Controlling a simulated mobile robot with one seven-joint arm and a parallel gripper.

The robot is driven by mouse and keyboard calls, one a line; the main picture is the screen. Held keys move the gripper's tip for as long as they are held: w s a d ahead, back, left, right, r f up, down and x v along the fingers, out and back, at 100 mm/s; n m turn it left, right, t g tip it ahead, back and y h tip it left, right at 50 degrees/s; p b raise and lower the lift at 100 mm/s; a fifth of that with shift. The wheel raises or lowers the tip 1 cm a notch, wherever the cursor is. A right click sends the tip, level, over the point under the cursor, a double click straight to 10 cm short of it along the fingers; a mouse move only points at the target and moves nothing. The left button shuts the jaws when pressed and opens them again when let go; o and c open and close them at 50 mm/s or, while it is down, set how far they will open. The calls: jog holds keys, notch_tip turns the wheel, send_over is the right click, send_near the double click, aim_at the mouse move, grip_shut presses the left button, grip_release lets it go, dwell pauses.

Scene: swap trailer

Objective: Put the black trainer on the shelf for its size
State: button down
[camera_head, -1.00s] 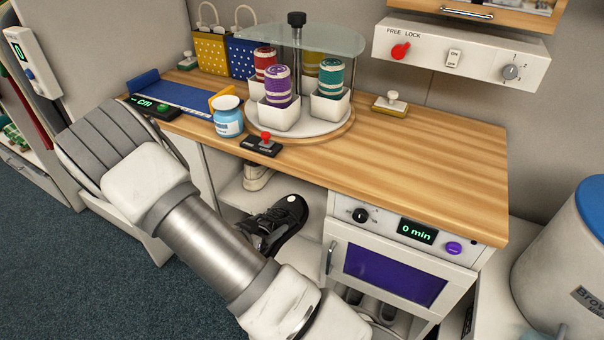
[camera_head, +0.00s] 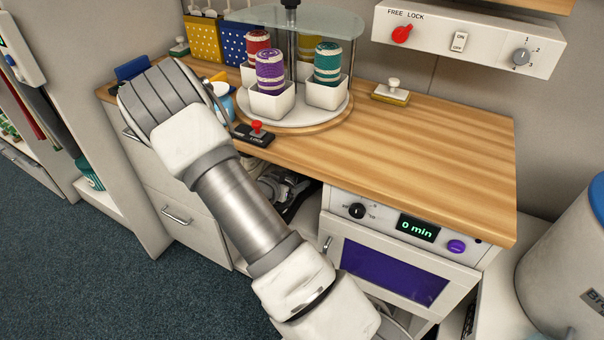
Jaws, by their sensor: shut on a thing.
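The black trainer (camera_head: 292,207) is in the open bay under the wooden worktop, mostly hidden behind my arm and in shadow. Only a dark patch of it shows. My gripper (camera_head: 280,186) is in the same bay, just below the worktop's front edge. It shows only in part beside my arm's grey link and is shut on the black trainer. The fingertips and any size marking on the trainer are hidden.
The worktop (camera_head: 430,160) overhangs the bay. A cabinet with a 0 min display (camera_head: 418,228) bounds it on the right, and drawers (camera_head: 180,215) on the left. A red-knobbed black switch (camera_head: 255,134) and a carousel of spools (camera_head: 298,108) stand above.

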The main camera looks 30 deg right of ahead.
jog(key=w+d, duration=0.1)
jog(key=d, duration=0.2)
jog(key=shift+w, duration=0.4)
jog(key=shift+w+d+b, duration=0.35)
jog(key=shift+d, duration=0.3)
jog(key=shift+w+d+b, duration=0.3)
jog(key=shift+w+d, duration=0.05)
jog(key=shift+d, duration=0.25)
jog(key=shift+d+f+b, duration=0.1)
jog(key=shift+f+b, duration=0.3)
jog(key=shift+f, duration=0.45)
grip_release()
